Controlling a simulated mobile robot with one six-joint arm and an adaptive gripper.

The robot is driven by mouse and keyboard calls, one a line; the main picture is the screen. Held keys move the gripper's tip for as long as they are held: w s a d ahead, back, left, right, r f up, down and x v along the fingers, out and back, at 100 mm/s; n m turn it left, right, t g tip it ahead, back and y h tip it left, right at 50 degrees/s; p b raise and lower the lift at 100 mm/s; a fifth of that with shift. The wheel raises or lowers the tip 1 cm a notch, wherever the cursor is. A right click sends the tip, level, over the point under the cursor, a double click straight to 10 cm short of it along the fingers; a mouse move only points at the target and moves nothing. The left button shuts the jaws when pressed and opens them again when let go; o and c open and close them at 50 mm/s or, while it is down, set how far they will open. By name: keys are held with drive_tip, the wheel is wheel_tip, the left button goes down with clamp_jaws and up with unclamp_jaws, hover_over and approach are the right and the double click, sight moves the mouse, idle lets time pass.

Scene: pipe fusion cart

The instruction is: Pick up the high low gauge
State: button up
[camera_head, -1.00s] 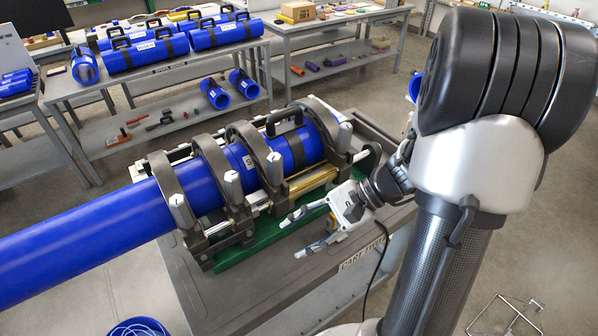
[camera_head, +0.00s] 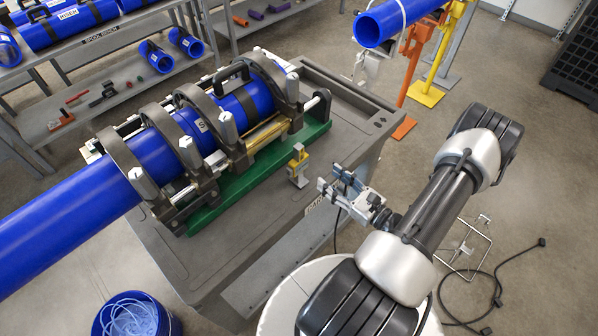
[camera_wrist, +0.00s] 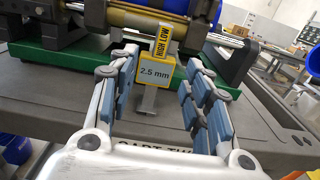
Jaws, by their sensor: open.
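The high low gauge (camera_head: 298,166) is a small yellow and grey piece standing upright on the grey cart top, just in front of the green base of the fusion machine. In the wrist view, the gauge (camera_wrist: 154,71) shows a yellow "HIGH LOW" label and a "2.5 mm" plate, with a grey foot below. My gripper (camera_head: 334,184) is open and empty, to the right of the gauge and apart from it in the head view. In the wrist view, the gauge appears between the two fingers of my gripper (camera_wrist: 171,60), beyond them and nearer the left finger.
The fusion machine (camera_head: 188,143) clamps a long blue pipe (camera_head: 66,232) on the cart (camera_head: 352,95). A shelf (camera_head: 75,125) with tools and pipe pieces stands behind. A blue bucket (camera_head: 163,320) is on the floor. Bare cart top lies around the gauge.

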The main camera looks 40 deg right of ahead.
sight(302, 153)
drive_tip(key=w, duration=0.9)
drive_tip(key=shift+a, duration=0.35)
drive_tip(key=shift+w+r+b, duration=0.1)
drive_tip(key=shift+w+r, duration=0.1)
drive_tip(key=shift+w, duration=0.65)
drive_tip(key=shift+w+r+b, duration=0.15)
drive_tip(key=shift+w, duration=0.75)
drive_tip(key=shift+w+r+b, duration=0.1)
drive_tip(key=shift+w+r, duration=0.1)
drive_tip(key=shift+w, duration=0.65)
clamp_jaws()
